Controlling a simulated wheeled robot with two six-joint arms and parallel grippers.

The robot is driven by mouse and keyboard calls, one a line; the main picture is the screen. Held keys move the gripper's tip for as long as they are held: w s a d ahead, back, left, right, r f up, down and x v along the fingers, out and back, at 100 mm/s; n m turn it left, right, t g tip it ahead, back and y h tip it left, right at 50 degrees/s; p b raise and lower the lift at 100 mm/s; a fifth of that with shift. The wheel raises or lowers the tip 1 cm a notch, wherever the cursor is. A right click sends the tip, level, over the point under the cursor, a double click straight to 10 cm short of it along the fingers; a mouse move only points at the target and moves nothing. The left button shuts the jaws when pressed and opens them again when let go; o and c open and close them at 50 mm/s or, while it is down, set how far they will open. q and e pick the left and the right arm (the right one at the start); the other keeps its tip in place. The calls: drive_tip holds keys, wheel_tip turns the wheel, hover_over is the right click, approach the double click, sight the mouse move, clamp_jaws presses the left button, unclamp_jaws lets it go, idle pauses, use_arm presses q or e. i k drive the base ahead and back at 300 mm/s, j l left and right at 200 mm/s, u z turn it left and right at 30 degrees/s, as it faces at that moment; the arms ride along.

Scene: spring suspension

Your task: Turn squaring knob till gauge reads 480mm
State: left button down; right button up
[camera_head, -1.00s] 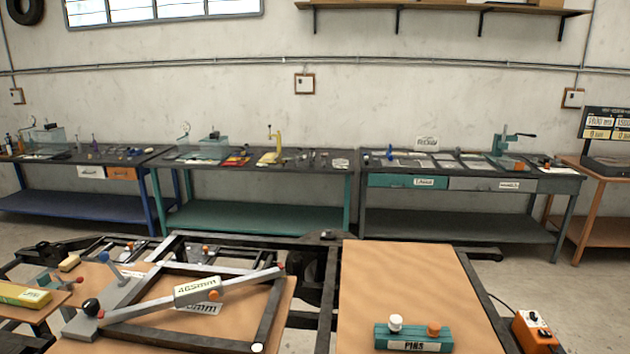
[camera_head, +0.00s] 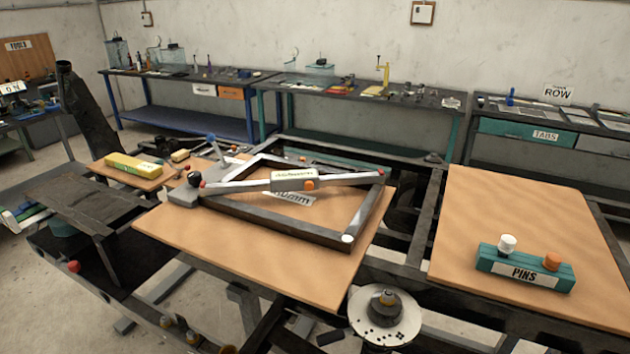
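A dark square frame (camera_head: 290,229) lies on a brown board at the centre. The gauge (camera_head: 293,180), a silver bar with red ends, lies diagonally across it. Its label is too blurred to read now. An orange knob (camera_head: 309,185) sits on the gauge's middle. A grey clamp block (camera_head: 186,197) with a black ball knob (camera_head: 195,179) and a blue-tipped lever (camera_head: 217,151) stands at the frame's left corner. I cannot tell for sure which knob is the squaring knob. Neither gripper is in view.
A teal PINS block (camera_head: 524,268) with white and orange pins sits on the right board (camera_head: 505,215). A yellow box (camera_head: 134,165) lies on a small board at left. A round metal hub (camera_head: 385,315) is in front. Benches line the wall.

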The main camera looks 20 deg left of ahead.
sight(194, 178)
drive_tip(key=u, duration=1.35)
